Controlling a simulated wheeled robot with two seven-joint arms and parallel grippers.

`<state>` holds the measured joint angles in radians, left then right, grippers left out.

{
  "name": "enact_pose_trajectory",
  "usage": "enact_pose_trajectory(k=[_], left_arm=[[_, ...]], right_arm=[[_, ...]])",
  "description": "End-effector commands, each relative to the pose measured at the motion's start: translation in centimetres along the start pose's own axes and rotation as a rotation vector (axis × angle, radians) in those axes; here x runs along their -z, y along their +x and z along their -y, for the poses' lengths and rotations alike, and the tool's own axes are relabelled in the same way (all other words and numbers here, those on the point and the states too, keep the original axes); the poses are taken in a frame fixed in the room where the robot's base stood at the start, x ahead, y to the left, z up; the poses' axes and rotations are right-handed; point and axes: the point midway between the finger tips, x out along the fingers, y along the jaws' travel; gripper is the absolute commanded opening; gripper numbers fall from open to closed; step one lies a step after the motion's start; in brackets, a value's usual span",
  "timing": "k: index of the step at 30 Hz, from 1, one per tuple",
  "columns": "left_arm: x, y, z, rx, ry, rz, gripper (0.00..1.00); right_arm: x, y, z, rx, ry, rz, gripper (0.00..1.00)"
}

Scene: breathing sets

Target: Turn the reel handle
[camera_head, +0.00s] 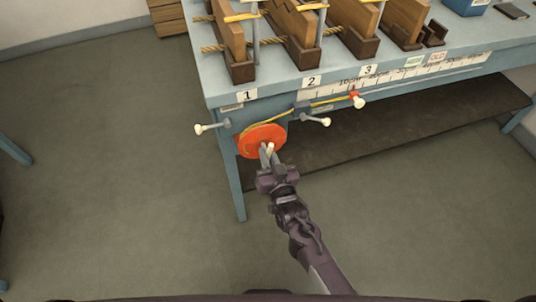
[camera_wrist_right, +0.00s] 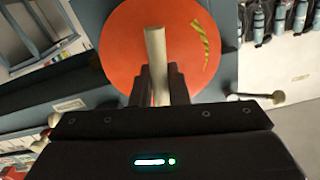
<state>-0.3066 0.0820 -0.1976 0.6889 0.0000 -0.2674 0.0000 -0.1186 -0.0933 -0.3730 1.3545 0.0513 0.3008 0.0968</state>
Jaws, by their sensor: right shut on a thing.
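An orange reel (camera_head: 256,142) is mounted on the front of the blue bench, near its left corner. A yellow cord runs from it to the right along the bench front. The reel's pale handle (camera_head: 270,148) sticks out toward me. My right gripper (camera_head: 268,156) is shut on this handle. In the right wrist view the round reel (camera_wrist_right: 125,45) fills the top middle, and the pale handle (camera_wrist_right: 155,60) stands between the two dark fingers (camera_wrist_right: 160,85). The far end of the handle and its join with the reel are partly hidden. My left gripper is not in view.
White-knobbed levers stand left (camera_head: 200,129) and right (camera_head: 325,121) of the reel. A red piece (camera_head: 354,95) sits farther right. Wooden blocks with ropes stand on the bench top (camera_head: 290,85) behind numbered labels. The floor (camera_head: 120,200) left of the bench is clear.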

Motion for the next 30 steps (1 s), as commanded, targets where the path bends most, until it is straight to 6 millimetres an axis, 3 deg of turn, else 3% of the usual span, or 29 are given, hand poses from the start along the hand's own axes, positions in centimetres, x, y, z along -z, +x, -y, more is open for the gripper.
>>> enact_pose_trajectory(k=[14, 15, 25, 30], left_arm=[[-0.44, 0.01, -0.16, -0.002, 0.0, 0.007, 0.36], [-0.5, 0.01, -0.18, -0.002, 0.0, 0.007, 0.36], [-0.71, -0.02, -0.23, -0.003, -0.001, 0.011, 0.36], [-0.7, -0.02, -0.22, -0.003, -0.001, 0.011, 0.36]], right_arm=[[-0.57, -0.22, 0.15, 0.003, 0.015, 0.013, 0.0], [-0.57, -0.22, 0.16, 0.003, 0.015, 0.013, 0.18], [-0.21, -0.08, 0.09, 0.002, 0.013, 0.005, 0.61], [-0.13, -0.05, 0.07, 0.001, 0.013, 0.003, 0.62]])
